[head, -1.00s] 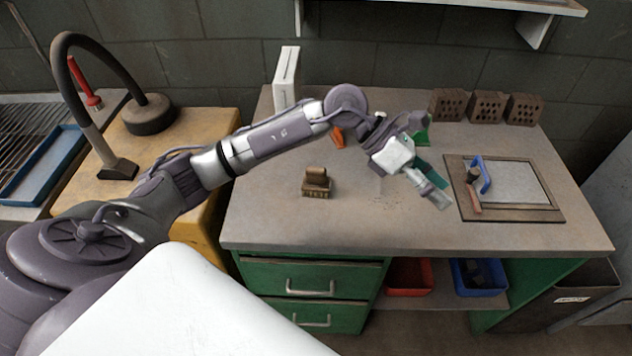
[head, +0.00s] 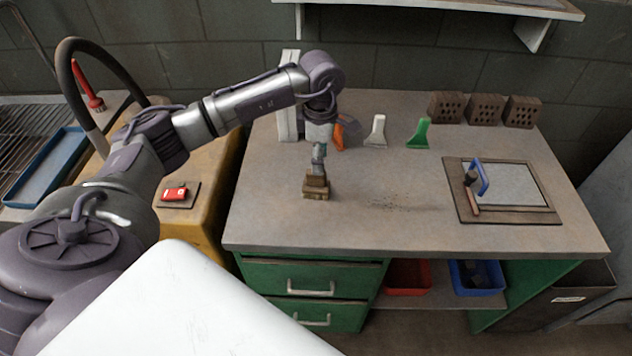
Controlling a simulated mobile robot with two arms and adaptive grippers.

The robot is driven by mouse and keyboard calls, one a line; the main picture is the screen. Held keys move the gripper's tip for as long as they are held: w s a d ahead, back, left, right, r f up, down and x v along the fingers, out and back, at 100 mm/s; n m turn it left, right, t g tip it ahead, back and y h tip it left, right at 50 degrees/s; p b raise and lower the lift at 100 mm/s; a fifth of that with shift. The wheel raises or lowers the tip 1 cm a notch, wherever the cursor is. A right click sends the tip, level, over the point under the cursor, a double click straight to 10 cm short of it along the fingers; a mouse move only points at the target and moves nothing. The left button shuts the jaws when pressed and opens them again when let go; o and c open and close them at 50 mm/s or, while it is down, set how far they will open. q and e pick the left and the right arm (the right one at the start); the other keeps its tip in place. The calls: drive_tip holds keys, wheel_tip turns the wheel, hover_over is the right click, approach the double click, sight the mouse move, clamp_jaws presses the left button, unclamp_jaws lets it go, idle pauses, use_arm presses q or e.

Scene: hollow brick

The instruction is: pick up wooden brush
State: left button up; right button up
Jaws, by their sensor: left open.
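The wooden brush (head: 316,191) is a small brown block with a raised grip on top. It stands on the grey workbench (head: 390,225), left of the middle. My left gripper (head: 317,172) points down right over the brush, its fingers at the brush's raised grip. It is open. Whether the fingers touch the brush I cannot tell. My right gripper is not in view.
Behind the gripper stand an orange scraper (head: 339,138), a white scraper (head: 376,131) and a green scraper (head: 419,133). Hollow bricks (head: 485,108) line the back right.

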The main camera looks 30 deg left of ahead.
sight(316, 182)
use_arm(q)
drive_tip(key=f, duration=0.1)
drive_tip(key=f+p, duration=0.1)
drive_tip(key=f, duration=0.1)
drive_tip(key=f+p, duration=0.1)
drive_tip(key=shift+s+a+f, duration=0.15)
drive_tip(key=shift+a+f, duration=0.15)
drive_tip(key=shift+a, duration=0.1)
drive_tip(key=shift+f, duration=0.55)
clamp_jaws()
